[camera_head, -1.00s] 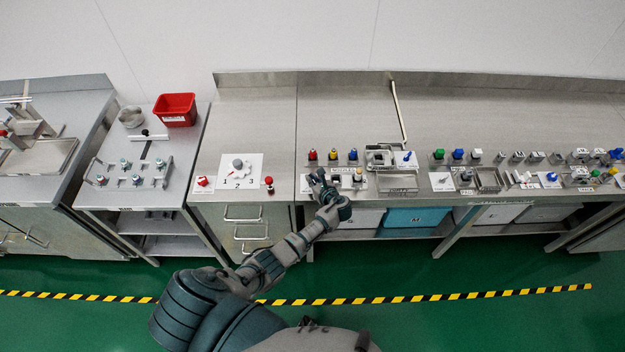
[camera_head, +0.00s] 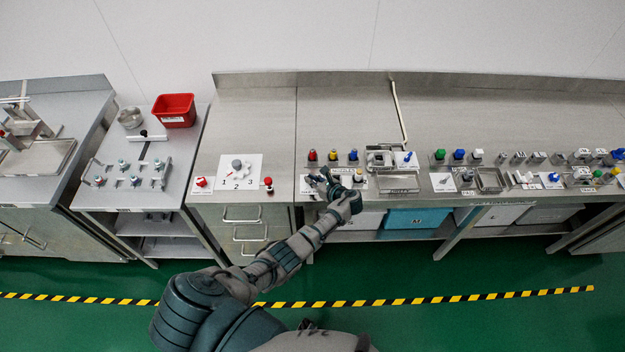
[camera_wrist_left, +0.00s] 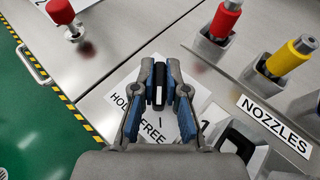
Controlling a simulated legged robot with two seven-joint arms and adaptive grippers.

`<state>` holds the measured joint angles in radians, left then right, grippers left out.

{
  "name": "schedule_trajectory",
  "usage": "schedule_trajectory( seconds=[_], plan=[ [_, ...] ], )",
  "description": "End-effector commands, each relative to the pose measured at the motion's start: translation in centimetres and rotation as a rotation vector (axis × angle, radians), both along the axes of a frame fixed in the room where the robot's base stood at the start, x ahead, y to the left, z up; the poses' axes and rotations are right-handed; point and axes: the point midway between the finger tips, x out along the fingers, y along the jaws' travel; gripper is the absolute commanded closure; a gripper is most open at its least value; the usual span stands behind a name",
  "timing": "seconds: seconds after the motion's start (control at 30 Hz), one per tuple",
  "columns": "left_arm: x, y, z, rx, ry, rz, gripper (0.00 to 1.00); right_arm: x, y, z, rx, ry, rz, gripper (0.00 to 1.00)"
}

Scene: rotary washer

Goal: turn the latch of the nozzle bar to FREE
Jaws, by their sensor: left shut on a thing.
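My left gripper (camera_head: 323,178) reaches to the front edge of the middle bench; it also shows in the left wrist view (camera_wrist_left: 159,84). Its two blue-padded fingers are shut on the latch (camera_wrist_left: 157,95), a small dark piece with a pale strip, mostly hidden between them. A white card (camera_wrist_left: 189,92) lies under it, with HOLD at its left and FREE lower down. The nozzle bar, labelled NOZZLES (camera_wrist_left: 275,124), stands to the right with a red nozzle (camera_wrist_left: 225,20) and a yellow nozzle (camera_wrist_left: 290,57). My right gripper is not in view.
A red knob (camera_wrist_left: 61,12) stands left of the gripper. A metal fixture (camera_head: 382,157) and a tray (camera_head: 398,184) sit to its right. A red bin (camera_head: 174,110) stands on the left bench. The bench behind the nozzles is clear.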

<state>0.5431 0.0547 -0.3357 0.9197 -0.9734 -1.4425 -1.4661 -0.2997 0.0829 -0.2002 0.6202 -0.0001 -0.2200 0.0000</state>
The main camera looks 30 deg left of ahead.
Motion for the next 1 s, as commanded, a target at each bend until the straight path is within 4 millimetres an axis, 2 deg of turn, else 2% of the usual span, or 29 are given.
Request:
schedule_trajectory(
  seconds=[0.03,0.1,0.47,0.57,0.8,1.0],
  plan=[
    [0.2,0.0,0.1,-0.001,-0.005,-0.002,0.8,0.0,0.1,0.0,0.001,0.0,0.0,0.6],
    [0.1,0.0,0.1,0.0,-0.004,-0.003,0.63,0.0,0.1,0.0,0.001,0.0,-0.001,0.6],
    [-0.1,-0.4,0.2,-0.001,-0.003,-0.002,0.62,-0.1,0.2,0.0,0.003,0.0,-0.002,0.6],
    [-0.4,-1.5,0.6,-0.002,-0.002,-0.003,0.62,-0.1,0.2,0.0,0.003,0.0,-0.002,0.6],
    [-1.9,-6.2,2.5,-0.003,-0.003,-0.004,0.62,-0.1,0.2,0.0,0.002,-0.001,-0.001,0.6],
    [-2.8,-9.4,3.9,-0.002,-0.002,-0.003,0.62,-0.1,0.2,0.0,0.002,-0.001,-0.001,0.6]
  ],
)
